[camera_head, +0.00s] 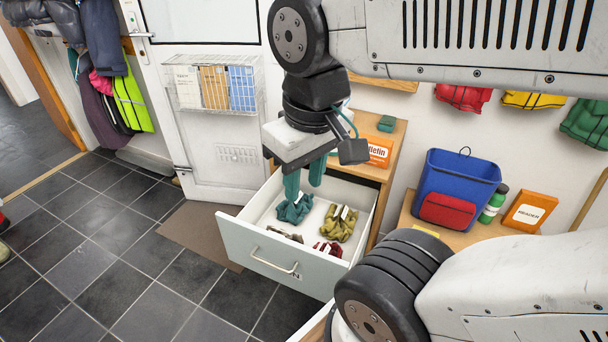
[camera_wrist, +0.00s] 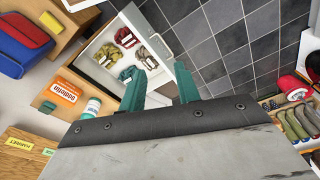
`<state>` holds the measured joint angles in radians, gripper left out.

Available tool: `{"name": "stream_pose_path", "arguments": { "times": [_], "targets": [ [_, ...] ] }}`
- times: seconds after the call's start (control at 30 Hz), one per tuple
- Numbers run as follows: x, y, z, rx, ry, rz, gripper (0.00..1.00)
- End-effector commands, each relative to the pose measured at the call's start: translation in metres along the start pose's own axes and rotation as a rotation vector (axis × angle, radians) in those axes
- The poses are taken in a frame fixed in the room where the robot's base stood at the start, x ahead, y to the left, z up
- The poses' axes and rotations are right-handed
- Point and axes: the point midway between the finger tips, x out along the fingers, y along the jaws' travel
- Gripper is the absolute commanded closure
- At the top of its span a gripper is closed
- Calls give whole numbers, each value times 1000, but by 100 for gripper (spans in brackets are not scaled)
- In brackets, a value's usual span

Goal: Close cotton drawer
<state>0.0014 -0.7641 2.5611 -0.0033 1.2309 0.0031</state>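The drawer (camera_head: 244,243) is pulled out of a wooden cabinet and stands open, with a pale grey-blue front and a metal bar handle (camera_head: 275,262). Inside lie folded cloth bundles with white bands: a teal one (camera_head: 294,210), an olive one (camera_head: 338,224), a dark red one (camera_head: 328,249) and a brownish one (camera_head: 285,234). My gripper (camera_head: 304,192) points down over the back-left part of the drawer, its teal fingers apart and nothing seen between them. Fingertip contact with the teal bundle cannot be told.
A white door (camera_head: 205,135) with a wire mail basket (camera_head: 214,88) stands left of the drawer. A wooden bench (camera_head: 415,222) with a blue bag (camera_head: 455,185) and an orange box (camera_head: 530,212) is to the right. The dark tiled floor (camera_head: 130,260) before the drawer is clear.

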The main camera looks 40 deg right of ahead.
Motion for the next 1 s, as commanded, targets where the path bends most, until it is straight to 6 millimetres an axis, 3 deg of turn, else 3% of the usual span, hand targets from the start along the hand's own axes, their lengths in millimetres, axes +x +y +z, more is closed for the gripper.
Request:
{"name": "stream_pose_path", "arguments": {
  "times": [0.17,0.27,0.3,0.43,0.57,1.0],
  "targets": [
    [0,0,0,-1,0,0,70],
    [0,0,-1,-1,0,0,98],
    [0,0,-1,-1,0,0,100],
    [1,-4,-1,-21,-5,-2,100],
    [18,-16,-6,-84,-91,-6,100],
    [101,-58,-53,-502,-462,207,100]
  ]
}}
